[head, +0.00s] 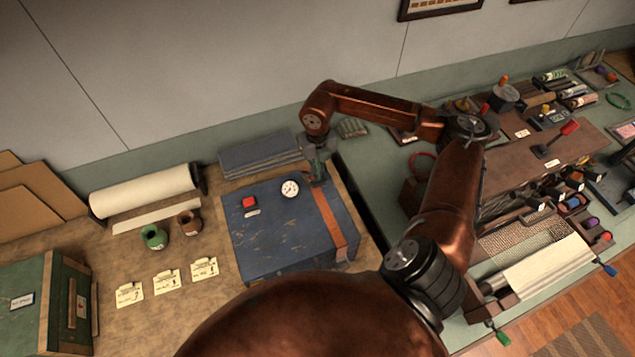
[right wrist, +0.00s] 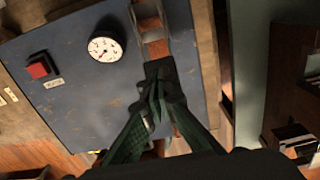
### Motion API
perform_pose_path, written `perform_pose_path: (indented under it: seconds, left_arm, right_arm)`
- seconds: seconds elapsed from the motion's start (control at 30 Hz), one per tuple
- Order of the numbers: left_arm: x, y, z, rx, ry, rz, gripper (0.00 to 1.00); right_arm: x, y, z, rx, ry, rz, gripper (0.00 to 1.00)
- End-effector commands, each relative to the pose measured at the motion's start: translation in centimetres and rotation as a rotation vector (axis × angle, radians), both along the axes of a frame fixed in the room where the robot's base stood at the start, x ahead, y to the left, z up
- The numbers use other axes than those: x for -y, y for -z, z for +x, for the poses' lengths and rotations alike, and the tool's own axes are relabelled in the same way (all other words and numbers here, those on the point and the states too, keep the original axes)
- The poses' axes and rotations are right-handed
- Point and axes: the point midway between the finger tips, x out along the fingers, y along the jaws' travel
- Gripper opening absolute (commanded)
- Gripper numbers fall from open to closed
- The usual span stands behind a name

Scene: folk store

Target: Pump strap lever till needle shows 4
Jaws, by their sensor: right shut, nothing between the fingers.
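A blue box (head: 272,233) lies on the wooden bench, with an orange strap (head: 331,224) across its right side. A round white gauge (head: 290,189) is on its top; it also shows in the right wrist view (right wrist: 105,48), where its needle is too small to read surely. A red button (head: 249,203) is left of the gauge. My right gripper (head: 317,180) is shut and empty over the strap's far part. In the right wrist view its fingertips (right wrist: 156,88) are at a dark piece on the strap line, probably the lever; contact cannot be told. My left gripper is out of view.
A green jar (head: 154,237), a brown jar (head: 188,222) and several paper tags (head: 166,281) stand left of the box. A paper roll (head: 145,190) lies behind them. A cluttered green counter (head: 375,186) is at right.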

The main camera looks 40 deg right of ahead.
Motion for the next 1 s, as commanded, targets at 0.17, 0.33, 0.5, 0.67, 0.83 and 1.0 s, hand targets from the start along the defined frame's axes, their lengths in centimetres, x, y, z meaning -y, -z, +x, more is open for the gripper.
perform_pose_path:
  seconds: [0.17,0.33,0.5,0.67,0.83,1.0]
  left_arm:
    - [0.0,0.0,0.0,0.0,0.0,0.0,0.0]
    - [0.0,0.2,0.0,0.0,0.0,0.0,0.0]
    - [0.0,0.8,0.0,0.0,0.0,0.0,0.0]
    - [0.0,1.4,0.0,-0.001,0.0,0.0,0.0]
    - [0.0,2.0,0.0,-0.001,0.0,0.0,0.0]
    - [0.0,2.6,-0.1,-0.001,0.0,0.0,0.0]
  right_arm:
    - [0.0,0.0,0.0,0.0,0.0,0.0,0.0]
    - [0.0,0.3,0.0,0.0,0.0,0.0,0.0]
    - [0.0,1.1,-0.1,0.0,0.0,0.0,0.0]
    - [-0.1,1.8,-0.2,0.0,0.0,0.0,0.0]
    - [-0.1,2.6,-0.3,-0.001,0.0,-0.001,0.0]
    - [-0.1,3.4,-0.5,-0.001,0.0,-0.001,0.0]
